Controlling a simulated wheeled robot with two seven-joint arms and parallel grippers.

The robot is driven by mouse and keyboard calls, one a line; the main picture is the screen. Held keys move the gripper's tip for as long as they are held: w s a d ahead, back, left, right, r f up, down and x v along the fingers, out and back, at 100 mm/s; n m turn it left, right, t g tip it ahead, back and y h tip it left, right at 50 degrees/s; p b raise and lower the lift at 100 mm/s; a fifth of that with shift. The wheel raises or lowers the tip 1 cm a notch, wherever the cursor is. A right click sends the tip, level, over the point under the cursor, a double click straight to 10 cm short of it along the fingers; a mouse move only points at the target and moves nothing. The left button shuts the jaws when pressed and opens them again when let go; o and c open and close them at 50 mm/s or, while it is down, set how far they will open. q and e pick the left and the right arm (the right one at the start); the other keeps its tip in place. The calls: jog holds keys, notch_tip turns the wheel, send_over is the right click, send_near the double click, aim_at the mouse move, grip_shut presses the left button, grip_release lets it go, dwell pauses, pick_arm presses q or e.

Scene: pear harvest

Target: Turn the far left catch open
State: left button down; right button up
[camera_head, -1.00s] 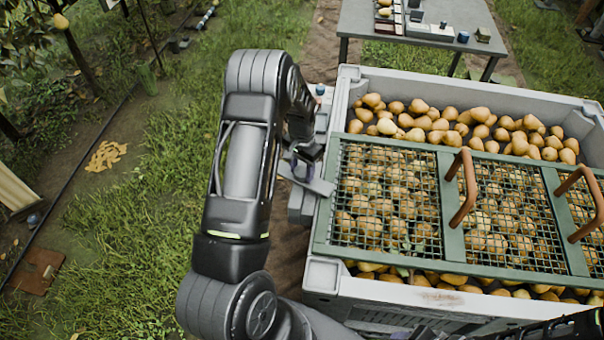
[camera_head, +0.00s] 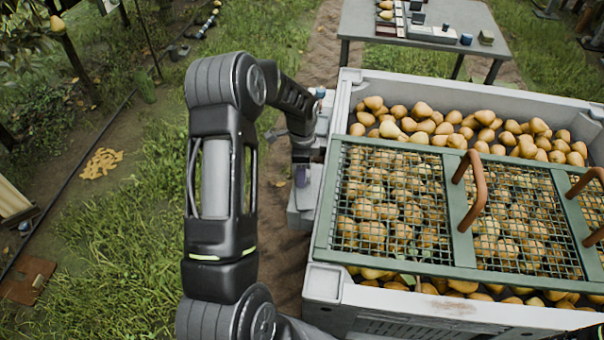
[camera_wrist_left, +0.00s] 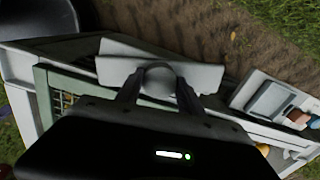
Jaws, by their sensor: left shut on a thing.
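The crate's left side carries a pale grey catch plate with a round knob. In the left wrist view the catch (camera_wrist_left: 205,77) lies across the middle, beyond the fingers. My left gripper (camera_wrist_left: 160,88) is shut on its knob, one finger on each side. In the head view my left gripper (camera_head: 304,158) is at the left wall of the pear crate (camera_head: 333,282), its fingertips mostly hidden by my wrist. A pale grey part (camera_head: 306,192) shows just below it. A green mesh lid (camera_head: 452,205) with brown handles lies over the pears.
A pale block with a blue cap (camera_head: 320,92) stands at the crate's far left corner. A grey table (camera_head: 352,22) with boxes stands behind the crate. Open grass and soil lie to the left, with a small yellowish heap (camera_head: 101,163).

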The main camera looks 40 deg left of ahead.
pick_arm(q)
jog(key=shift+m, duration=1.6)
jog(key=c, duration=0.7)
grip_release()
notch_tip(320, 180, up, 8)
jog(key=shift+f+b, duration=0.1)
jog(key=shift+b, duration=0.25)
